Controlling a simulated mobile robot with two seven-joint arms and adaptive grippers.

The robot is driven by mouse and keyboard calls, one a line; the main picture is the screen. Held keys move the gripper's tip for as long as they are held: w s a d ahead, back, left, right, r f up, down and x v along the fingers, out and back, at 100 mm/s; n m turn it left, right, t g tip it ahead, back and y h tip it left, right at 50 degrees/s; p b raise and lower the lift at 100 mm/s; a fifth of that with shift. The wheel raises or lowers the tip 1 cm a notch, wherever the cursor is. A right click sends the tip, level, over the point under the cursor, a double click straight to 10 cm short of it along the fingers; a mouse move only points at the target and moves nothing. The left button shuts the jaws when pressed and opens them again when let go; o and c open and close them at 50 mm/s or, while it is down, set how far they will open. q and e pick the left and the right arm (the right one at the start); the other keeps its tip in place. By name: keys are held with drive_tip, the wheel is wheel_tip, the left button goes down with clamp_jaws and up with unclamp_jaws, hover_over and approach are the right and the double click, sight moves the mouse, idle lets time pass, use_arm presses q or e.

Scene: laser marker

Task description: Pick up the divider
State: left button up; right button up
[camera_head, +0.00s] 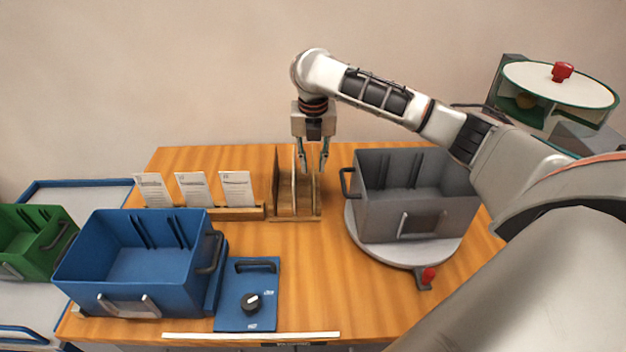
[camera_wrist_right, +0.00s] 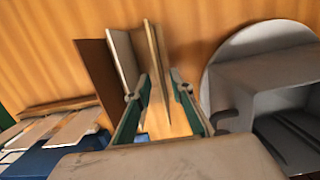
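A wooden rack (camera_head: 296,218) stands near the back of the table and holds thin upright dividers (camera_head: 279,182). In the right wrist view I see a dark brown panel (camera_wrist_right: 98,72), a pale panel (camera_wrist_right: 122,55) and a tan one (camera_wrist_right: 152,50). My right gripper (camera_head: 313,168) points down over the right part of the rack with its fingers apart. In the wrist view the fingers (camera_wrist_right: 160,82) are open, with the tan panel's edge between them. I cannot tell whether either finger touches it. My left gripper is out of view.
A grey crate (camera_head: 390,218) sits on a round turntable (camera_head: 408,257) right of the rack. A blue crate (camera_head: 130,290), a blue panel with a black knob (camera_head: 240,318) and white cards (camera_head: 238,188) are left. A green crate (camera_head: 22,225) is farther left.

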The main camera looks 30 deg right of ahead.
wheel_tip(320, 180, down, 2)
drive_tip(key=shift+w+d+f, duration=0.1)
drive_tip(key=shift+w, duration=0.05)
clamp_jaws()
drive_tip(key=shift+r, duration=0.2)
